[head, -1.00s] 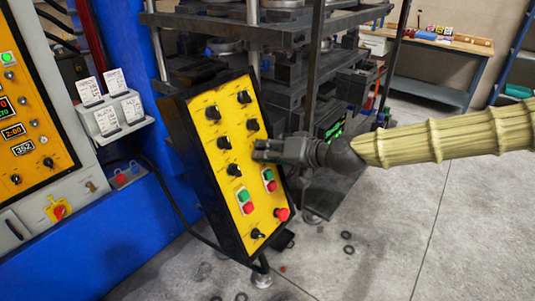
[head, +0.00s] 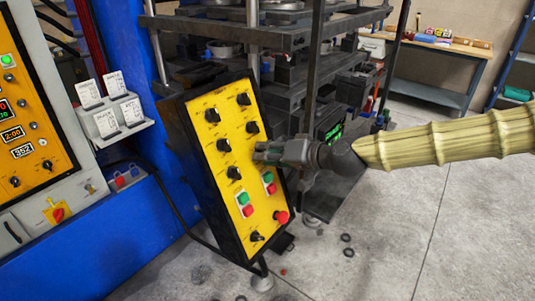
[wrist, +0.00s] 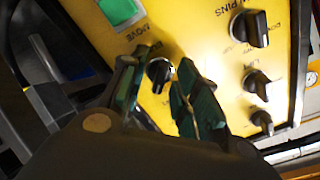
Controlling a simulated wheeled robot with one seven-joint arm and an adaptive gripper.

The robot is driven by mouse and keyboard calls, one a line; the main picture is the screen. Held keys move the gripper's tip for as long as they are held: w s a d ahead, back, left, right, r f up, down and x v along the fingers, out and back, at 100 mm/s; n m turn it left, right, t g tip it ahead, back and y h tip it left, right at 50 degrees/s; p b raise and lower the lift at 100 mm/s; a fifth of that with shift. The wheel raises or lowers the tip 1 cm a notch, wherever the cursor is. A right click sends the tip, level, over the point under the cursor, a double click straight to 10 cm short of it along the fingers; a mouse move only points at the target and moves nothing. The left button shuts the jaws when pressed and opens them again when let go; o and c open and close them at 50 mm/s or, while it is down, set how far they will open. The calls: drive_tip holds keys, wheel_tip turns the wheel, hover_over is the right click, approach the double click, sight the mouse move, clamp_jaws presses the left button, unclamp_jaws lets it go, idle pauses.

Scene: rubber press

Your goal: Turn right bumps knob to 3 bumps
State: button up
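The yellow control panel (head: 205,190) carries several black knobs and coloured buttons. My gripper (head: 256,153) is at the panel's right column, below two uncovered knobs and above a green button. In the head view it hides the panel directly behind it. In the wrist view, a black knob (wrist: 158,72) shows between the two green-padded fingers of my gripper (wrist: 156,100). A label beginning "BU" is partly visible beside it; the rest is covered. The fingers are apart, one on each side of the knob. I cannot tell whether either touches it. The bump setting is not readable.
A green button (head: 268,177) and a red emergency button (head: 281,217) lie below my gripper. A knob labelled "PINS" (wrist: 248,28) shows in the wrist view. The dark press frame (head: 316,70) stands behind the panel. Open floor (head: 400,230) lies to the right.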

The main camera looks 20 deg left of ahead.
drive_tip(key=v, duration=1.2)
drive_tip(key=shift+f, duration=0.1)
drive_tip(key=s+d+f+m+g+h, duration=0.15)
drive_tip(key=s+f, duration=0.25)
drive_tip(key=f, duration=0.7)
drive_tip(key=s+d+f+m+h, duration=0.1)
drive_tip(key=s+d+f+h, duration=0.3)
drive_tip(key=f, duration=0.8)
drive_tip(key=s+d+f+m+g, duration=0.15)
drive_tip(key=s+f, duration=0.35)
drive_tip(key=f, duration=0.6)
drive_tip(key=s+d+f+h, duration=0.3)
drive_tip(key=s+d+f, duration=0.5)
drive_tip(key=d, duration=0.4)
drive_tip(key=s+d+f+m+g+h, duration=0.1)
drive_tip(key=s+d+f+h, duration=0.3)
drive_tip(key=s+d+f, duration=0.5)
drive_tip(key=s+d, duration=0.2)
drive_tip(key=d, duration=0.1)
drive_tip(key=shift+s+d, duration=0.25)
drive_tip(key=shift+s, duration=0.05)
drive_tip(key=shift+h, duration=0.25)
drive_tip(key=shift+m, duration=0.3)
